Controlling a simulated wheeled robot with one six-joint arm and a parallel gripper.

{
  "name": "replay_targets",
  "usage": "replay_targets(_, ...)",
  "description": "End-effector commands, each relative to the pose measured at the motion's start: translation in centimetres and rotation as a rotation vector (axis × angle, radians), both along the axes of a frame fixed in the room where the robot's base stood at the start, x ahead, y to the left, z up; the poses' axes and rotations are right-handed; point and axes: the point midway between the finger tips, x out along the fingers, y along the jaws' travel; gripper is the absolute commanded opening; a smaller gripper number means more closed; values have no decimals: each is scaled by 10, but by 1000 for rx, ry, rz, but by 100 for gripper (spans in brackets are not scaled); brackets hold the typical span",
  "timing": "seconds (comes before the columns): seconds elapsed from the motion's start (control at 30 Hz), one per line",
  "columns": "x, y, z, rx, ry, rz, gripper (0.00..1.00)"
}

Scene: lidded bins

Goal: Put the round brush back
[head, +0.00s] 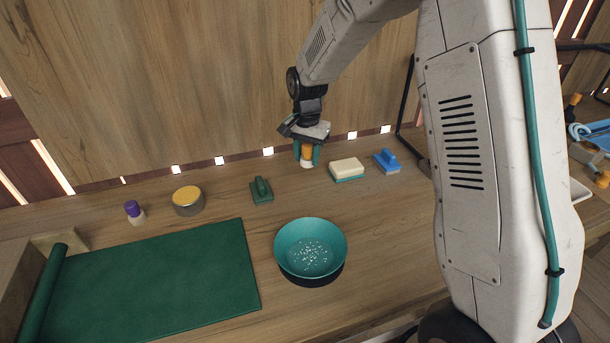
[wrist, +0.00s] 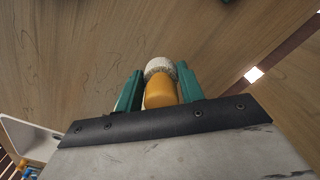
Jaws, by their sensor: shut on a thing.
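My gripper (head: 307,152) is shut on the round brush (head: 307,162), which has an orange handle and a pale round head. I hold it over the back of the wooden worktop, between the green block brush and the sponge; I cannot tell whether its lower end touches the wood. In the wrist view, my gripper's two green fingers (wrist: 159,86) stand either side of the orange handle, and the brush's whitish bristle head (wrist: 160,66) points away from the camera.
A teal bowl (head: 284,240) with white bits stands in front. Along the back are a purple-topped item (head: 133,210), a yellow-topped tin (head: 187,203), a green block brush (head: 261,190), a sponge (head: 346,168) and a blue brush (head: 386,161). A green mat (head: 150,280) lies left.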

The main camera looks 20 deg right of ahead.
Motion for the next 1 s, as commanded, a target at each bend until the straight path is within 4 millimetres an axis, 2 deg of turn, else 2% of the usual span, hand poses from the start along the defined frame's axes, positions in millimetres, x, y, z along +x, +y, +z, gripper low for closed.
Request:
replay_targets(0.1, 0, -1, -23, -1, 4, -1, 17)
replay_targets(0.37, 0, -3, -46, 0, 1, -4, 17)
replay_targets(0.57, 0, -4, -73, 0, 3, -5, 17)
replay_targets(0.93, 0, -4, -78, 0, 0, -5, 17)
replay_targets(0.97, 0, -4, -78, 0, 0, -5, 43)
replay_targets(1.0, 0, -4, -78, 0, 0, -5, 55)
